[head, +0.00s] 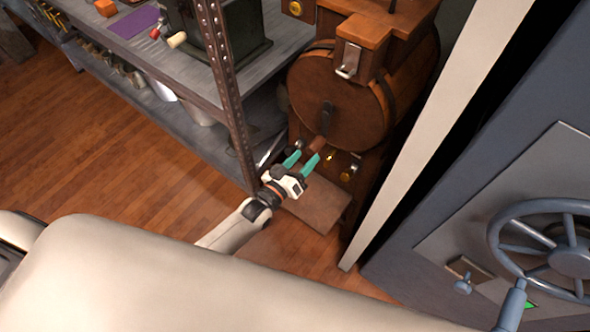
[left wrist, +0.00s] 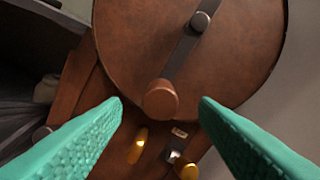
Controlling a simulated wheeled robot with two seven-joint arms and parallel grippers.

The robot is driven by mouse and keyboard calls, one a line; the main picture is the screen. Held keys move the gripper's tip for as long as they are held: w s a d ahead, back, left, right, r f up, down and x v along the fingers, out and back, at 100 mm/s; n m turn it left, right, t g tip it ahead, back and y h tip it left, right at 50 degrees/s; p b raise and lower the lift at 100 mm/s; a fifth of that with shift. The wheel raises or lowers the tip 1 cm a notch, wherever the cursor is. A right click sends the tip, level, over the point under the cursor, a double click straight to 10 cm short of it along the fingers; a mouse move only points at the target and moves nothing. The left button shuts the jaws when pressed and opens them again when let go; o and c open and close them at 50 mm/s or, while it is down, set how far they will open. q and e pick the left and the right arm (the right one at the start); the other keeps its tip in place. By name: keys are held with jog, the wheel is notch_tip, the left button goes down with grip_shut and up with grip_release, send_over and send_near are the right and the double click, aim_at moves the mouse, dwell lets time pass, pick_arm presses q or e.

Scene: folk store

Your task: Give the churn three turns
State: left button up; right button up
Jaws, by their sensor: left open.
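The churn (head: 325,92) is a brown wooden barrel on a stand, at the upper middle of the head view. Its round face also fills the top of the left wrist view (left wrist: 235,60). A dark metal crank arm (left wrist: 185,50) runs down from the hub to a brown wooden handle (left wrist: 161,99), which also shows in the head view (head: 317,144). My left gripper (head: 302,160) is open, its teal fingers pointing at the handle. In the left wrist view the handle lies between and beyond the two fingertips (left wrist: 162,101), with gaps on both sides. My right gripper is not in view.
A metal shelf (head: 190,60) with a green machine (head: 215,30) stands left of the churn; its riveted post (head: 228,90) is close to my left arm. A blue-grey safe door with a wheel (head: 545,235) is at the right. Brass fittings (left wrist: 138,145) sit below the handle.

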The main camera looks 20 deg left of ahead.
aim_at(310, 152)
pick_arm(q)
jog(key=b+x, duration=0.2)
jog(key=x, duration=0.3)
jog(key=shift+w+d+f, duration=0.1)
jog(key=shift+c, duration=0.2)
jog(key=c, duration=0.8)
